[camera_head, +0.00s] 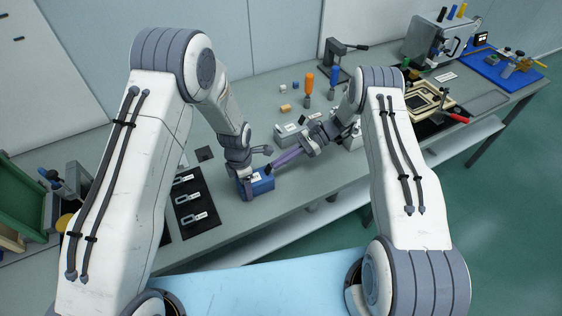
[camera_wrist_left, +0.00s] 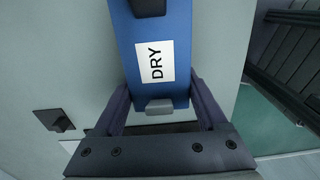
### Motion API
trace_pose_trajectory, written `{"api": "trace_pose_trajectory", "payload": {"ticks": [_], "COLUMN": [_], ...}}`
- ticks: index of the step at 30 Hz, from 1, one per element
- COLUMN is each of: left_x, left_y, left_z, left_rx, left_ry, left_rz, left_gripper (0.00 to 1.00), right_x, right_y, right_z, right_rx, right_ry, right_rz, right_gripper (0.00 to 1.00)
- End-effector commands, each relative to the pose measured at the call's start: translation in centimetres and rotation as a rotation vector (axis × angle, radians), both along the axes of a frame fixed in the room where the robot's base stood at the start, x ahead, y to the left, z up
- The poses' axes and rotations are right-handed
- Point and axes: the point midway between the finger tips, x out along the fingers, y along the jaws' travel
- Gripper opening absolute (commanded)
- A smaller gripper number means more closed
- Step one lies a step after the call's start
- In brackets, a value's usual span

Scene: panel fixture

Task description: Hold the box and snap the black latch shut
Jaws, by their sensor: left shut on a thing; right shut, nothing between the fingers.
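The blue box (camera_head: 262,185) sits on the grey bench near its front edge. In the left wrist view the box (camera_wrist_left: 182,35) carries a white DRY label and a grey tab at its near end. My left gripper (camera_head: 245,182) is shut on the box, with a finger along each side in the left wrist view (camera_wrist_left: 160,92). A black piece (camera_wrist_left: 149,6), which looks like the latch, is cut off at the top of that view. My right gripper (camera_head: 271,167) is shut and empty, its purple fingers reaching to the box's right end. Whether it touches the latch cannot be told.
Black mats with labelled grey parts (camera_head: 188,198) lie left of the box. Grey blocks (camera_head: 287,135), an orange-handled tool (camera_head: 309,84) and a blue-handled tool (camera_head: 333,77) stand behind. A machine (camera_head: 432,38) is at the far right. The bench's front edge is close.

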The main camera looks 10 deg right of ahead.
Motion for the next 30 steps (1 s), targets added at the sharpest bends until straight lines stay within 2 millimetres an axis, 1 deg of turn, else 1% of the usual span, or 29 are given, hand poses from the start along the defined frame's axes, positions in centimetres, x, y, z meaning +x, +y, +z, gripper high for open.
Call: {"api": "trace_pose_trajectory", "payload": {"ticks": [17, 23, 30], "left_x": [0.1, 0.1, 0.1], "left_y": [0.0, 0.0, 0.0], "left_z": [0.1, 0.1, 0.1], "left_rx": [0.0, 0.0, 0.0], "left_ry": [-0.002, -0.002, -0.002], "left_rz": [0.0, 0.0, 0.0], "left_gripper": [0.0, 0.0, 0.0], "right_x": [-0.1, -0.3, -0.6], "right_y": [0.5, 1.0, 1.9], "right_z": [0.8, 1.4, 2.2], "right_rx": [-0.13, -0.256, -0.471], "right_ry": [-0.039, -0.076, -0.14], "right_rz": [0.003, 0.004, 0.007], "right_gripper": [0.0, 0.0, 0.0]}}
